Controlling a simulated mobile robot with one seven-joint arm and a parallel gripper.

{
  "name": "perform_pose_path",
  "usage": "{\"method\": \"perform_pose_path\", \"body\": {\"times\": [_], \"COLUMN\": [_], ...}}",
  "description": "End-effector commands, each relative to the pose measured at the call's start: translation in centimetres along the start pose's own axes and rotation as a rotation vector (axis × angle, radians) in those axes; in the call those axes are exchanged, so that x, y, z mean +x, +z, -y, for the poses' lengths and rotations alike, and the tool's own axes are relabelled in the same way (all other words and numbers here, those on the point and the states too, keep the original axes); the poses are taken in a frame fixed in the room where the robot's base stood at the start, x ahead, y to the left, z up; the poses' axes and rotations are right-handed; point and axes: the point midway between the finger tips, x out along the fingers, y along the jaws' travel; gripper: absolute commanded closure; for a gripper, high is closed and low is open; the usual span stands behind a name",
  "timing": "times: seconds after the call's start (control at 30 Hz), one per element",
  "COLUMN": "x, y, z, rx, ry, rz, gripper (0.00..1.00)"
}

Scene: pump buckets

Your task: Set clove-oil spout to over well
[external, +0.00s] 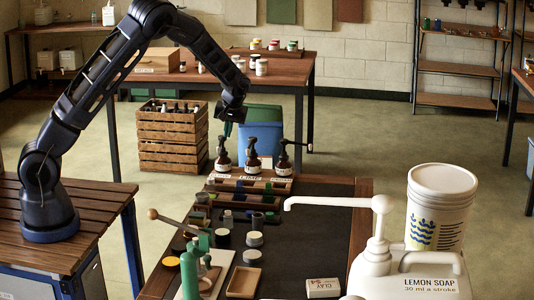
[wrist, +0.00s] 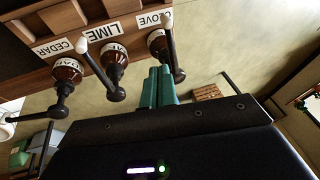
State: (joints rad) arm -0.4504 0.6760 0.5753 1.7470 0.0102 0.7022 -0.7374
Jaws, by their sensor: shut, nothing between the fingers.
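Three brown pump bottles stand in a row at the table's back edge. Wrist-view labels read CEDAR, LIME and CLOVE from left to right. The clove bottle (external: 222,161) is leftmost in the external view and rightmost in the wrist view (wrist: 158,42). Its dark, pale-tipped clove spout (wrist: 171,40) points up the picture, toward the CLOVE label. My gripper (external: 228,129) is above the clove bottle. Its green fingers (wrist: 158,72) are shut and empty, close beside the clove spout; I cannot tell whether they touch. The wells are not clearly distinguishable.
The lime bottle (external: 253,160) and cedar bottle (external: 284,160) stand close beside it, with spouts at different angles. A wooden rack (external: 238,196) lies in front of the bottles. A large white lemon soap pump (external: 382,225) stands at the right, its long spout reaching left over the dark mat (external: 312,222).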

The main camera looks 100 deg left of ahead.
Motion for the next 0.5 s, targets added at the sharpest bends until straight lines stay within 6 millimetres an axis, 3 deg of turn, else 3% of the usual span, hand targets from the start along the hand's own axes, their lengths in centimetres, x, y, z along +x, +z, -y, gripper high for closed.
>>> {"method": "perform_pose_path", "body": {"times": [0.2,0.5], "x": [2.2,2.8], "y": [0.7,0.8], "z": [1.1,1.3], "rx": [0.0,0.0], "ry": [-0.001,0.0], "rz": [0.0,0.0], "gripper": [1.0,1.0]}}
